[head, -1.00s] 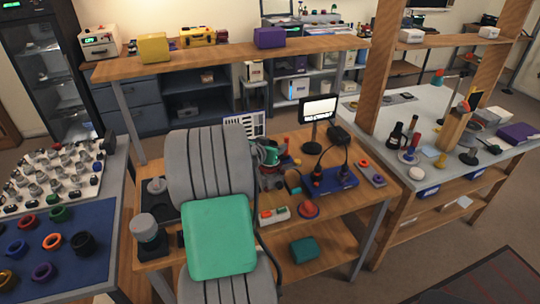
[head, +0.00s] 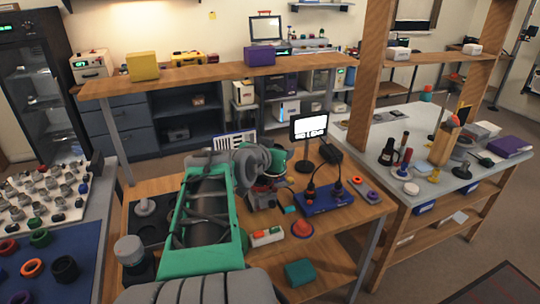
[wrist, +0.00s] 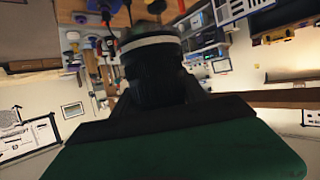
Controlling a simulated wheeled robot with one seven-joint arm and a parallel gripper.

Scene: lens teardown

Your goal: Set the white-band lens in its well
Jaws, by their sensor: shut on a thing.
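In the wrist view, the white-band lens (wrist: 150,45) is a dark cylinder with a pale band around its far end. My gripper (wrist: 155,82) is shut on it; its fingers are dark and hard to tell from the lens. In the head view my own arm covers the middle of the workbench, and I cannot make out the lens or fingertips there. A dark tray (head: 153,230) lies on the bench's left side. A grey disc-shaped piece (head: 145,206) and a grey cylinder (head: 130,250) stand on it. I cannot tell which well is the lens's own.
A lit monitor (head: 308,127), a blue box with knobs (head: 326,198), a red button (head: 302,229) and a small switch box (head: 266,236) crowd the bench's middle and right. A blue mat (head: 60,250) with coloured rings is at left. A wooden post (head: 374,60) rises at right.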

